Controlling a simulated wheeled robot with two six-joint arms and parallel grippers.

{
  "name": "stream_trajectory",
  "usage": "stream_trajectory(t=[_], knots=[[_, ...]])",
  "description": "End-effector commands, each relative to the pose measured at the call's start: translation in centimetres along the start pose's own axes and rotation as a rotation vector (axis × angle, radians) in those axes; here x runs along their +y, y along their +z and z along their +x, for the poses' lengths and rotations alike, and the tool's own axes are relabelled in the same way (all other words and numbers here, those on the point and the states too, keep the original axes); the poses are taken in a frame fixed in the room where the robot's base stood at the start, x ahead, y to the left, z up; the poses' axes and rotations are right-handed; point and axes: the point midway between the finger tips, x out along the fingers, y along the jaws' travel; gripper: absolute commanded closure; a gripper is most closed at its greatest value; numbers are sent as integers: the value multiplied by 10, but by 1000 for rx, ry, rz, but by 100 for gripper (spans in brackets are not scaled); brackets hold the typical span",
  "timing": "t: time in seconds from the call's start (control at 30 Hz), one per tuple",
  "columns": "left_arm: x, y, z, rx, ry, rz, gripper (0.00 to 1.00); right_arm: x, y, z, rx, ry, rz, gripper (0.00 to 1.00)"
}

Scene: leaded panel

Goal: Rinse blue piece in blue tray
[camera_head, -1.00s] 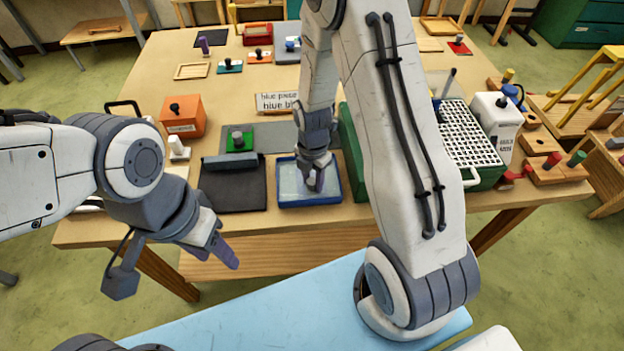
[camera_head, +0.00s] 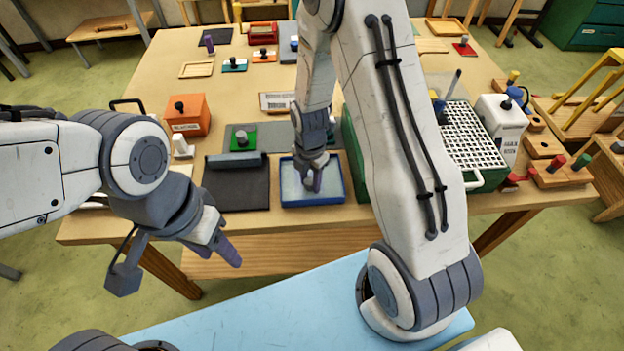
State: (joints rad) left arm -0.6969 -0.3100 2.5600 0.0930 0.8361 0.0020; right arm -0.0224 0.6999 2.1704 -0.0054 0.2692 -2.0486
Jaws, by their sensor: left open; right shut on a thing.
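The blue tray (camera_head: 337,197) has a blue rim and a pale inside, and lies near the front edge of the table. My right gripper (camera_head: 313,184) points down into the tray, over its middle. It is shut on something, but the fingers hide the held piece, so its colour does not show. I cannot tell whether the fingers touch the tray floor. My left gripper (camera_head: 231,252) is open and empty, in front of the table's edge and to the left of the tray.
A dark mat (camera_head: 237,192) lies left of the tray. A green piece with a knob (camera_head: 243,138) stands behind the mat. A green crate with a white grid (camera_head: 470,140) and an orange box (camera_head: 187,115) flank the work area.

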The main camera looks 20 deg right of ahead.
Motion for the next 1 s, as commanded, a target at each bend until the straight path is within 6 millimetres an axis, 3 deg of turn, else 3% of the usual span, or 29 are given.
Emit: stream_trajectory(t=[1.0], knots=[[0, 0, -2, 0, 0, 0, 50, -5, 5, 0, 0, 0, 0, 100]])
